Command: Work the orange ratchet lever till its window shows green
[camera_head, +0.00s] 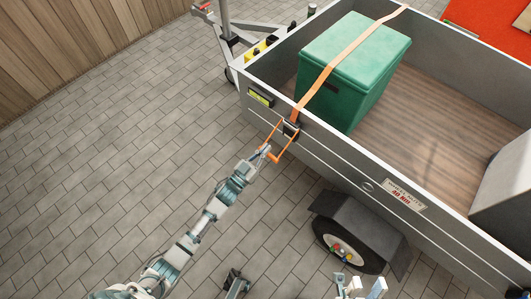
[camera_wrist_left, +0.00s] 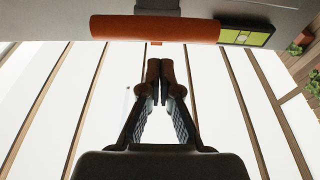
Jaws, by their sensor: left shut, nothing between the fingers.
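The orange ratchet lever (camera_head: 275,158) is a loop frame sticking out and down from the dark ratchet (camera_head: 291,129) on the trailer's side wall. Its crossbar (camera_wrist_left: 155,30) spans the upper part of the left wrist view. My left gripper (camera_head: 264,151) is at the lever's outer end; in the wrist view its fingertips (camera_wrist_left: 160,82) are together and empty, just below the bar. I cannot tell if they touch it. The window (camera_head: 261,97) is on the wall left of the ratchet; it looks yellow-green, with a pale mark in the wrist view (camera_wrist_left: 246,37).
An orange strap (camera_head: 328,72) runs from the ratchet over a green box (camera_head: 352,60) in the grey trailer (camera_head: 440,229). A wheel (camera_head: 340,245) under a dark mudguard stands right of the lever. The paving (camera_head: 130,140) to the left is clear.

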